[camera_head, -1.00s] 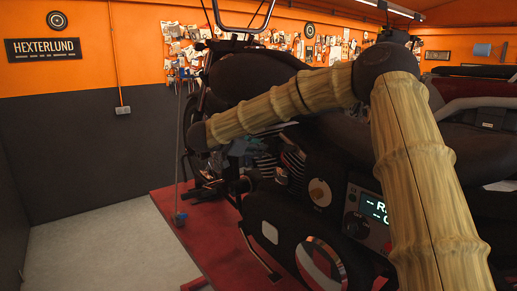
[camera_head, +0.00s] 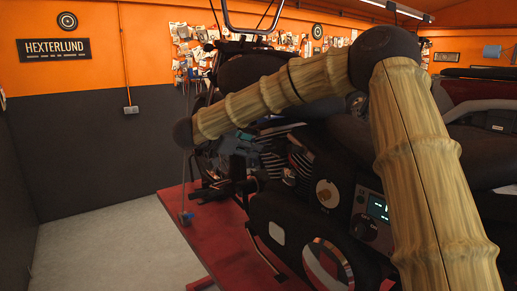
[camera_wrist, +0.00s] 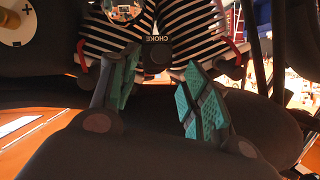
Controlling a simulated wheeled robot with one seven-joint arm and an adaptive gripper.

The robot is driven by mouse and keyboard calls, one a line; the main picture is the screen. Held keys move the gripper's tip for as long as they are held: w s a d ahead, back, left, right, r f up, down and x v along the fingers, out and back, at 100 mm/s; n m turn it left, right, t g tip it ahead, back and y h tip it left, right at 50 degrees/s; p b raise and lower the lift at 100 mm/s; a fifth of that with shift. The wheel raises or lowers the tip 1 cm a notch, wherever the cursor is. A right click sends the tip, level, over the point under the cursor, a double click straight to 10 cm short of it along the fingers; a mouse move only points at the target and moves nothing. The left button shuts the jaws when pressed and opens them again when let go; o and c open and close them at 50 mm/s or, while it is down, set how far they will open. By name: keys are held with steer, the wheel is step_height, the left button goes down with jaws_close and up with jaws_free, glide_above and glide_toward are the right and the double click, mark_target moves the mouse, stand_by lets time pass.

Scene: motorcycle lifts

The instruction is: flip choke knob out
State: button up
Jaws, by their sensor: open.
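The choke knob (camera_wrist: 157,55) is a small dark round part under a black label reading CHOKE, at the upper middle of the wrist view. It sits between two striped, finned engine cylinders. My gripper (camera_wrist: 158,68) has its two teal-padded fingers spread, one to each side of the knob in the picture. Nothing is held between them. I cannot tell how far the fingertips are from the knob. In the head view the knob cannot be made out, and my arm covers part of the motorcycle (camera_head: 250,75).
The motorcycle stands on a red lift platform (camera_head: 200,228). A panel with a round dial and a lit display (camera_head: 377,207) is on the near side. Grey floor (camera_head: 110,235) is open at left. Dark frame tubes border the right of the wrist view.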

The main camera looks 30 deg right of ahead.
steer(key=v, duration=0.5)
steer(key=shift+a, duration=0.15)
stand_by(0.3)
